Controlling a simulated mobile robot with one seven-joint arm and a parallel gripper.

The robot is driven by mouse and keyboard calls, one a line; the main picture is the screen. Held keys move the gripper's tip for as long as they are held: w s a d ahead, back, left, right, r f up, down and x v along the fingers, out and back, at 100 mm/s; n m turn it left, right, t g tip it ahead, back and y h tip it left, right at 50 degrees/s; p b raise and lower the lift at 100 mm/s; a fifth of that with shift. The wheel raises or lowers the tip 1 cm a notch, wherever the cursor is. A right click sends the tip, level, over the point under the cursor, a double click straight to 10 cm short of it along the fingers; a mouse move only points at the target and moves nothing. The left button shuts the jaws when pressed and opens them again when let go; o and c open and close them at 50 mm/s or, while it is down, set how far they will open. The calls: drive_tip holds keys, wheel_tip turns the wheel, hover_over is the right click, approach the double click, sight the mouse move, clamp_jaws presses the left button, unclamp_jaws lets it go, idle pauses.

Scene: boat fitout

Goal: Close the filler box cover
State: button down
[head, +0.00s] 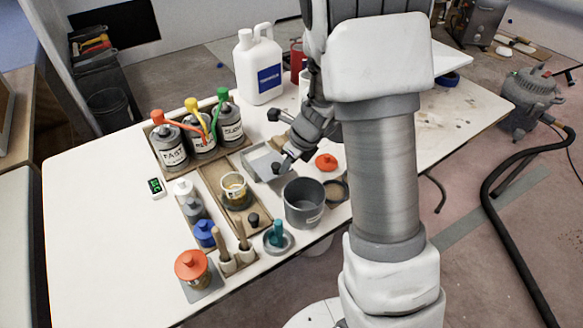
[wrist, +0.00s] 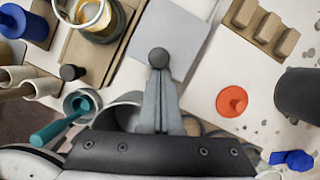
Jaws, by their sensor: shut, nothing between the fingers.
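A flat grey panel with pale edges, which looks like the filler box cover (head: 258,160), lies in the middle of the table. It also shows in the wrist view (wrist: 172,32). A dark round knob (head: 276,168) is at its near right edge; the knob appears in the wrist view (wrist: 158,57) right at my fingertips. My gripper (head: 287,163) is shut and empty, with its fingertips beside or touching the knob; I cannot tell which. My fingers (wrist: 160,85) hide part of the area below the knob. How far the cover is open is unclear.
A grey pot (head: 304,203) and an orange lid (head: 326,161) stand close to my gripper. A wooden tray with a yellow-banded cup (head: 235,188) is left of the cover. Labelled cans (head: 201,138) and a white jug (head: 259,68) stand behind. The table's left side is clear.

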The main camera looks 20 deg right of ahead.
sight(267, 158)
drive_tip(key=w+p, duration=0.1)
drive_tip(key=w, duration=0.1)
drive_tip(key=w+a+p, duration=0.1)
drive_tip(key=w, duration=0.1)
drive_tip(key=w+a+p, duration=0.1)
drive_tip(key=w, duration=0.1)
drive_tip(key=shift+w+a+r, duration=0.1)
drive_tip(key=shift+w, duration=0.05)
drive_tip(key=shift+r, duration=0.1)
